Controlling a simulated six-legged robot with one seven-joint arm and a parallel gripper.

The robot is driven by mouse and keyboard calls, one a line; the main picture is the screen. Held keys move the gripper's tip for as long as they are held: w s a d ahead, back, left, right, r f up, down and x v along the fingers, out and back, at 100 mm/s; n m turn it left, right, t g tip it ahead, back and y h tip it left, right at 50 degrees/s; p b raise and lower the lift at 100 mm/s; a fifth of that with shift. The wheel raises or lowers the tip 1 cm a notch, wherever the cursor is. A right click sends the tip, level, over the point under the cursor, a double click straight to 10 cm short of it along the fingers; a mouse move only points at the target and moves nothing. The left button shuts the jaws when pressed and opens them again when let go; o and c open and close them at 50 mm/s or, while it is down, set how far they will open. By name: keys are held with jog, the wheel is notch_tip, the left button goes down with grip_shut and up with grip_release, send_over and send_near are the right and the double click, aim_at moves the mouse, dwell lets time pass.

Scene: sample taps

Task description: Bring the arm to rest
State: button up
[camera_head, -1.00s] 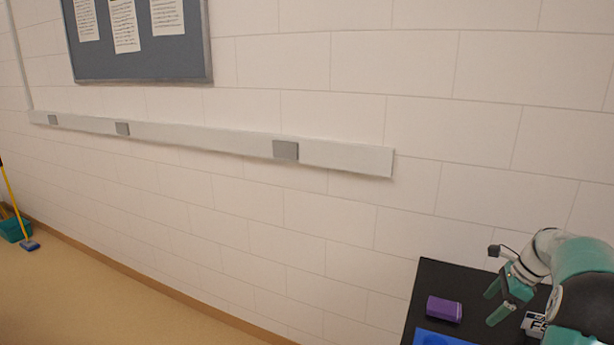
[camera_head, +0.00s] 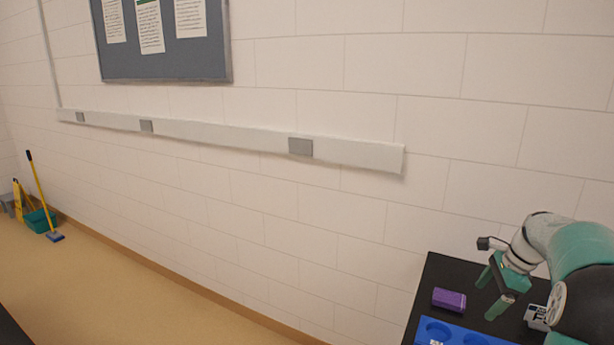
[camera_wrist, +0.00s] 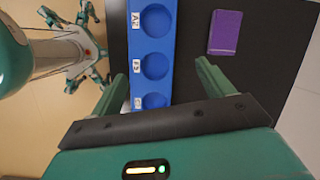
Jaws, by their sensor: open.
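My gripper (camera_head: 496,287) is at the lower right of the head view, above the black table (camera_head: 434,275). In the wrist view my gripper (camera_wrist: 160,85) shows two green fingers spread wide apart with nothing between them that they touch. Below the fingers lies a blue rack (camera_wrist: 167,62) with round wells and small white labels. The wells in sight look empty. My arm reaches in from the right edge of the head view.
A purple block (camera_head: 449,299) lies on the table near the rack. A small white labelled item (camera_head: 537,317) is beside my gripper. A bulletin board (camera_head: 165,45) and a rail (camera_head: 240,137) are on the wall.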

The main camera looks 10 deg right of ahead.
jog(key=s+a+r+n+h, duration=0.1)
jog(key=s+a+r+n, duration=0.15)
jog(key=a, duration=0.45)
jog(key=s+a+r+n, duration=0.2)
jog(key=a+r+n, duration=0.2)
jog(key=a, duration=0.3)
jog(key=s+a+r+n+h, duration=0.1)
jog(key=s+a+r+n, duration=0.25)
jog(key=a, duration=0.35)
jog(key=s+a+f+n+t, duration=0.2)
jog(key=s+a+n+t, duration=0.1)
jog(key=s+a+n, duration=0.8)
jog(key=s+a, duration=0.2)
jog(key=s, duration=0.2)
jog(key=shift+f+n+h, duration=0.4)
jog(key=shift+o, duration=0.6)
jog(key=shift+w+a, duration=0.1)
